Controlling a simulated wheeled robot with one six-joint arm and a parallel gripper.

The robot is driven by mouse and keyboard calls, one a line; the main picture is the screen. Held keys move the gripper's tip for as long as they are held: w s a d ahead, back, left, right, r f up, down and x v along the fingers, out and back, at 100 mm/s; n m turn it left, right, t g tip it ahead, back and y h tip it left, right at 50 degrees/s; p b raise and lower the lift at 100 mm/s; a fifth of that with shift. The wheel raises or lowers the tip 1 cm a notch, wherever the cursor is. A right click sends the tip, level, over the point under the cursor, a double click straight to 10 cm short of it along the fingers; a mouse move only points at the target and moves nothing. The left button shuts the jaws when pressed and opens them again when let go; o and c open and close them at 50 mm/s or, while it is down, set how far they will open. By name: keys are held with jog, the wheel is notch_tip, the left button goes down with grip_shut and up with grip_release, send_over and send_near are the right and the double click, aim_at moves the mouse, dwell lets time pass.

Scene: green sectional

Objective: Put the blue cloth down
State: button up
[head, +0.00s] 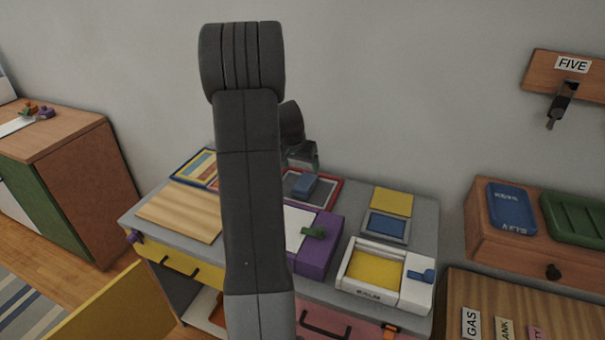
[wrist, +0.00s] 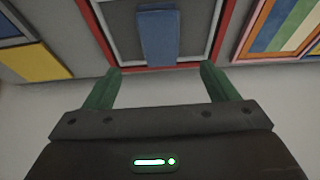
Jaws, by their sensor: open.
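The blue cloth (head: 305,184) looks like a small folded blue block. It lies on a grey panel with a red border (head: 334,188) at the back of the grey desk top (head: 334,278). In the wrist view the cloth (wrist: 158,34) shows at the top middle, on the red-bordered panel (wrist: 229,22). My gripper (wrist: 158,70) is open, its two green fingers apart with nothing between them. In the head view my gripper (head: 303,163) is just above and behind the cloth, partly hidden by my arm. The cloth is apart from the fingers.
A purple box (head: 320,255), a white box with a yellow inside (head: 375,268), a wooden board (head: 180,213) and a striped picture (head: 196,167) share the desk. A wooden shelf with blue (head: 511,207) and green trays (head: 577,218) stands right. The wall is close behind.

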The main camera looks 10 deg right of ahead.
aim_at(305, 182)
jog(key=shift+v, duration=1.25)
jog(key=shift+d+f, duration=0.1)
jog(key=x, duration=1.2)
jog(key=shift+f, duration=0.35)
notch_tip(305, 182, up, 2)
jog(key=shift+r, duration=0.55)
